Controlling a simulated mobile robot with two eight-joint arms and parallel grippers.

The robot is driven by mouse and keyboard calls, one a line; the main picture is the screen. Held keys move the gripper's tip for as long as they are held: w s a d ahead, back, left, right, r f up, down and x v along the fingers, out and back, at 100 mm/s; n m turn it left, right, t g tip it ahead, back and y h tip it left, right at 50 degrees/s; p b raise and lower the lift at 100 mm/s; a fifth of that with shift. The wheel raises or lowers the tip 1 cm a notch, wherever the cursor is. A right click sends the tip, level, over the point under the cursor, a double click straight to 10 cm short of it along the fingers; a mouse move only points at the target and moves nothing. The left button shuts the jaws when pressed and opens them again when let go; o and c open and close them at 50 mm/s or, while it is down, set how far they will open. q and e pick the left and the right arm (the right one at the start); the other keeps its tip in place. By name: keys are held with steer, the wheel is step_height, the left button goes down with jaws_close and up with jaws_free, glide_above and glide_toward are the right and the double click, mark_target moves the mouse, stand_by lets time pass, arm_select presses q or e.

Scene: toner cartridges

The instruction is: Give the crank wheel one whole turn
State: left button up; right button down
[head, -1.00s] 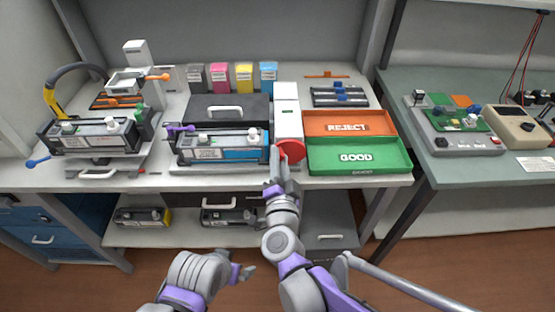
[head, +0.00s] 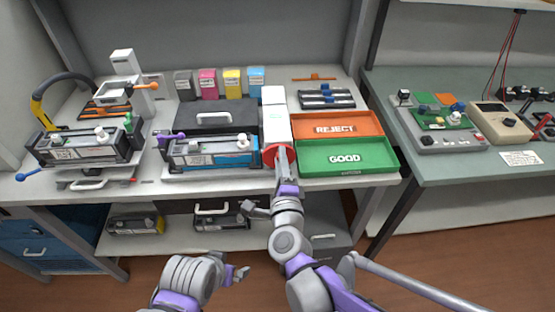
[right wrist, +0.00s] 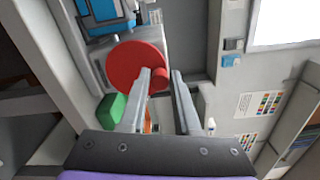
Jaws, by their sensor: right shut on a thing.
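The red crank wheel (head: 267,156) sits at the front end of a narrow white unit (head: 275,120) near the table's front edge. My right gripper (head: 282,157) is in front of it and hides much of it in the head view. In the right wrist view the red disc (right wrist: 135,64) is plain, with a small red knob (right wrist: 161,77) at its rim. The fingers of my right gripper (right wrist: 161,82) stand on either side of the knob and are shut on it. My left gripper (head: 240,272) is low in front of the table, empty; its finger gap is unclear.
Green GOOD (head: 347,172) and orange REJECT (head: 350,126) trays lie right of the wheel. A cartridge on a stand (head: 212,160) is close on its left.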

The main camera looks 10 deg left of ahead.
steer(key=shift+w+d+m, duration=0.1)
steer(key=shift+d+m, duration=0.15)
steer(key=shift+m, duration=0.55)
steer(key=c, duration=0.6)
jaws_free()
steer(key=shift+c, duration=0.2)
steer(key=v, duration=1.1)
steer(key=shift+w, duration=0.1)
